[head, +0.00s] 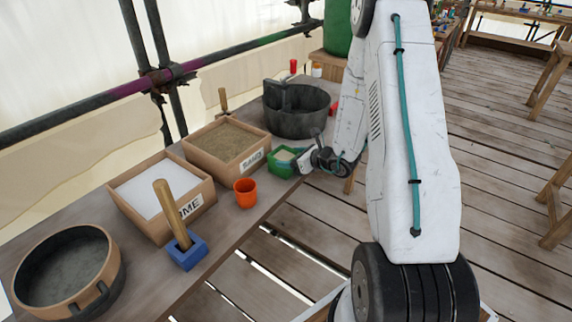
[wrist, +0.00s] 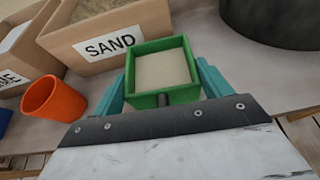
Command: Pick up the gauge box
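The gauge box appears to be the small green open-topped box (wrist: 165,97) with pale, sand-coloured contents. In the head view it (head: 284,170) sits at the front edge of the bench, just right of the sand box. My gripper (wrist: 164,76) has its two teal fingers on either side of the green box, one along the left wall and one along the right. Both fingers look very close to the walls; I cannot tell whether they press on them. In the head view my gripper (head: 303,164) is at the box's right side, partly hidden by my wrist.
The sand box (head: 226,142) is behind and left of the green box. An orange cup (head: 245,193) stands to its left, a dark round tub (head: 296,112) behind it. A lime box (head: 142,214), a wooden-handled blue tool (head: 187,251) and a round sieve (head: 62,270) are farther left.

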